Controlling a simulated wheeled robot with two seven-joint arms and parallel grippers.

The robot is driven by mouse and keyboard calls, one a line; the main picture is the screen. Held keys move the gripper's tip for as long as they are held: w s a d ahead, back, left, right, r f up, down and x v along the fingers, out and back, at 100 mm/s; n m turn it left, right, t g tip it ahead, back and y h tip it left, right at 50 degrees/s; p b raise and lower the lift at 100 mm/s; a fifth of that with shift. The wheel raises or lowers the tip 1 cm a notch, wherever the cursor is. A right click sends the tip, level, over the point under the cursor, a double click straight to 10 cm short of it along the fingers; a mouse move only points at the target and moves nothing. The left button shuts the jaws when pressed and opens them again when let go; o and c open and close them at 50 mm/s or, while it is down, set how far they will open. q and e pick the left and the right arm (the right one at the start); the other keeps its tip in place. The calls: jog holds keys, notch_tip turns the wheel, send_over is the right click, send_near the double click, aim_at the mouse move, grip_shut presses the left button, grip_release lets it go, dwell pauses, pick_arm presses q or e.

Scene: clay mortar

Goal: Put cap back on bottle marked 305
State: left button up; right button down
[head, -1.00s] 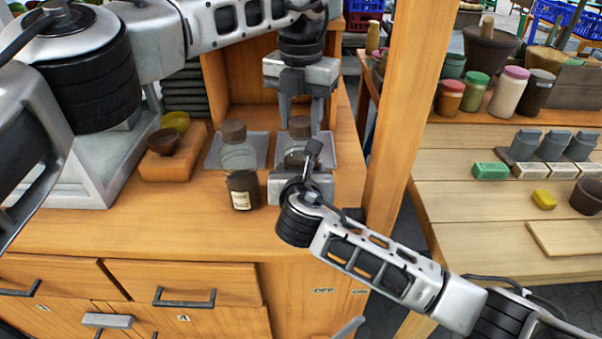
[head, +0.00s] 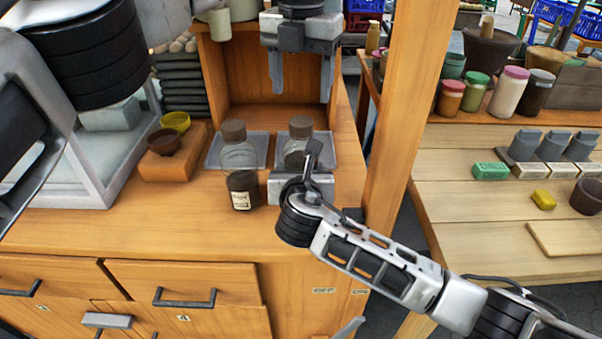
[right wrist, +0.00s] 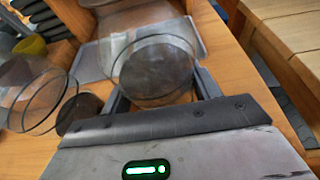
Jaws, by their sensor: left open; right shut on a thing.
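A clear glass bottle (head: 297,149) stands upright at the right of the bench, with a brown cap (head: 300,127) on its mouth. I cannot tell how tightly the cap sits. My right gripper (right wrist: 160,95) is shut on this bottle's body, which shows as clear glass in the right wrist view (right wrist: 148,35). My left gripper (head: 303,92) is open and empty above the cap, its two fingers pointing down. A similar clear bottle (head: 238,156) with a brown cap stands to the left. A dark bottle (head: 241,191) with a white label stands in front. I cannot read 305 on any bottle.
Grey trays (head: 258,142) lie under the clear bottles. An orange block (head: 166,168) with small bowls is at the left. A wooden post (head: 402,120) rises close to the right of the bench.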

pick_arm(q)
jog(key=shift+r, duration=0.45)
pick_arm(e)
jog(key=shift+c, duration=1.4)
grip_release()
pick_arm(q)
jog(key=shift+r+p, duration=0.65)
pick_arm(e)
jog(key=v, duration=1.6)
